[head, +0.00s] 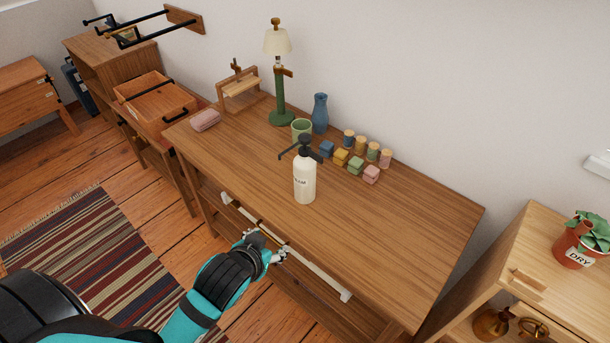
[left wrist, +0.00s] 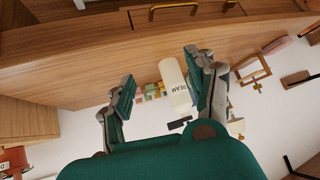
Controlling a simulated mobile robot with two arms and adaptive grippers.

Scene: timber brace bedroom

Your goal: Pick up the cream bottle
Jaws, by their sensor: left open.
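The cream bottle (head: 304,180) is a cream-white cylinder with a black pump top and dark lettering. It stands upright on the wooden table (head: 400,230), near its front edge. My left gripper (head: 270,245) is in front of the table's front edge, below and left of the bottle, apart from it. In the left wrist view my left gripper (left wrist: 160,90) is open and empty, and the bottle (left wrist: 174,85) shows beyond and between its fingers, closer to the right finger. My right gripper is in neither view.
Behind the bottle are a green cup (head: 301,128), a blue vase (head: 320,114), a lamp (head: 279,80) and several small coloured blocks (head: 355,164). A pink case (head: 205,120) lies at the table's left. A white rail (head: 325,280) runs along the table's front. The table's right part is clear.

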